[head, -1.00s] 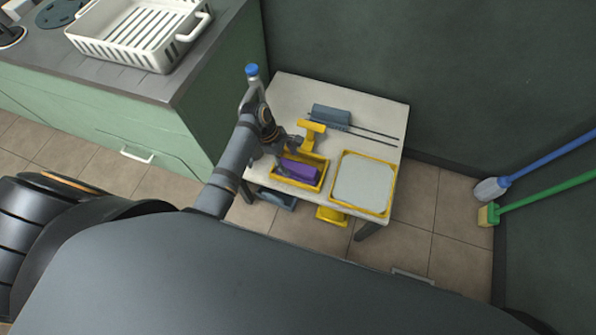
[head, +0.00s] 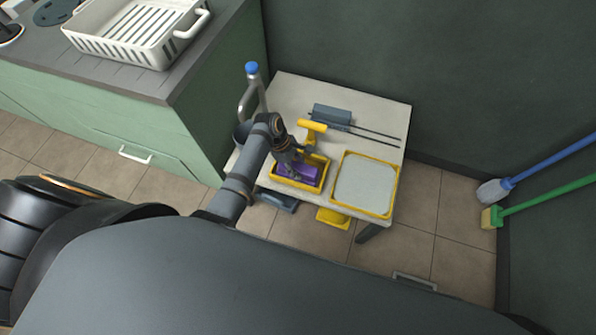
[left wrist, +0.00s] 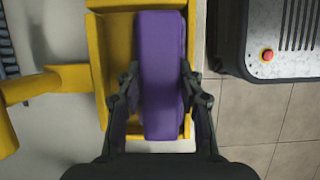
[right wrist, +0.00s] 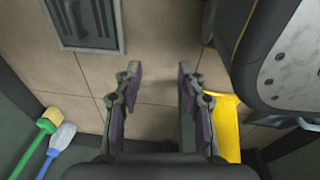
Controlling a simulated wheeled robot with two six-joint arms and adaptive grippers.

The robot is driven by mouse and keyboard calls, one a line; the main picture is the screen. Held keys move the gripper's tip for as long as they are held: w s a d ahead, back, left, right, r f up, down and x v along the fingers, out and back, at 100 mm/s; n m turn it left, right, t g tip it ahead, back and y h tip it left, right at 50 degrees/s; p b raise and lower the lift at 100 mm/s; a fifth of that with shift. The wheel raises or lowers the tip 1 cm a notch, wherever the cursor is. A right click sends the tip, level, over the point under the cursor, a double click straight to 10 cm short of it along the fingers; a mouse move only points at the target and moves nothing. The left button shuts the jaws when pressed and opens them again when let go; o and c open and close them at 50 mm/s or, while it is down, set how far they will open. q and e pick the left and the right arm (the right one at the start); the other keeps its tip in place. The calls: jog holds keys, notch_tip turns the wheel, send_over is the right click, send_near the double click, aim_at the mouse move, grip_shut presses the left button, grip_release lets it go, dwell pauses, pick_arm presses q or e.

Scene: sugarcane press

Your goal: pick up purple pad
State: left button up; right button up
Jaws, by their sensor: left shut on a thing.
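The purple pad (head: 297,170) lies in a yellow tray (head: 322,178) on the small table. In the left wrist view the pad (left wrist: 161,60) runs lengthwise in the yellow tray (left wrist: 118,40), between my left fingers. My left gripper (left wrist: 160,85) is shut on the pad with a finger at each side. In the head view my left gripper (head: 292,158) reaches down into the tray and covers part of the pad. My right gripper (right wrist: 158,80) is open and empty above the tiled floor, in the right wrist view.
A yellow-framed board (head: 364,185) lies right of the tray on the table (head: 285,95). A yellow-handled tool (head: 312,130) and a grey block with rods (head: 332,115) lie behind. A blue-topped tap-like post (head: 252,70) stands at the left. Brushes (head: 494,190) lean at the right wall.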

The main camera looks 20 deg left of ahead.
aim_at(298, 167)
pick_arm(q)
grip_shut()
jog(key=shift+r, duration=0.35)
notch_tip(298, 167, up, 9)
jog(key=p, duration=0.3)
jog(key=shift+r, duration=0.15)
pick_arm(e)
jog(key=s, duration=0.6)
jog(key=shift+d+r, duration=0.1)
